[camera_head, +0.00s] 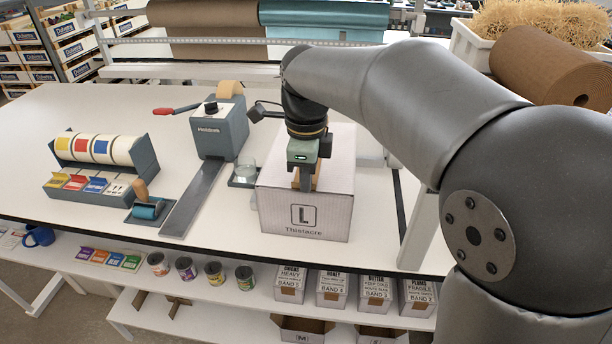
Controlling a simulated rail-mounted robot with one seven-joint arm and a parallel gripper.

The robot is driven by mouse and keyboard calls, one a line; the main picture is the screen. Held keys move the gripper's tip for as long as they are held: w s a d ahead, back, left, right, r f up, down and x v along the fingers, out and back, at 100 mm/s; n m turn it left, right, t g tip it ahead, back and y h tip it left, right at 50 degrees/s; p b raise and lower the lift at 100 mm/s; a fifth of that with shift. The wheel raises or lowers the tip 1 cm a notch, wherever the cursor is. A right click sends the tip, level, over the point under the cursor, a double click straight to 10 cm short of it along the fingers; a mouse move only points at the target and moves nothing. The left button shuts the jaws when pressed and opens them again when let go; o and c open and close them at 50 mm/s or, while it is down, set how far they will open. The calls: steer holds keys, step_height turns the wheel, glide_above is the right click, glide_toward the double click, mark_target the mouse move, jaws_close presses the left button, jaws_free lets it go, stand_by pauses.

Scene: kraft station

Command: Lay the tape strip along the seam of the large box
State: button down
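The large box (325,222) is white with an "L" on its front and stands upright on the white table. My gripper (304,184) points down over the top of the box, near its middle. A brown strip (318,178) shows at the fingers on the box top, partly hidden by the gripper. I cannot tell whether the fingers hold it or whether it lies on the seam. The tape dispenser (220,125) is grey, with a tan roll on top, and stands left of the box.
A label roll rack (100,150) and a blue roller (147,211) stand at the left. Small boxes (332,288) and cans (186,268) line the shelf below. The table's back left is clear.

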steer(key=c, duration=1.6)
jaws_free()
steer(key=shift+r, duration=0.15)
steer(key=shift+r+p, duration=2.05)
steer(key=shift+r, duration=0.1)
steer(key=s+d+f+n, duration=0.6)
steer(key=s+d+n, duration=0.3)
steer(key=s+d+f+n, duration=0.5)
steer(key=s+d+n, duration=0.3)
steer(key=s+n, duration=0.2)
steer(key=shift+s+d+f+t, duration=0.15)
steer(key=shift+d+f+t, duration=0.2)
steer(key=shift+t, duration=0.05)
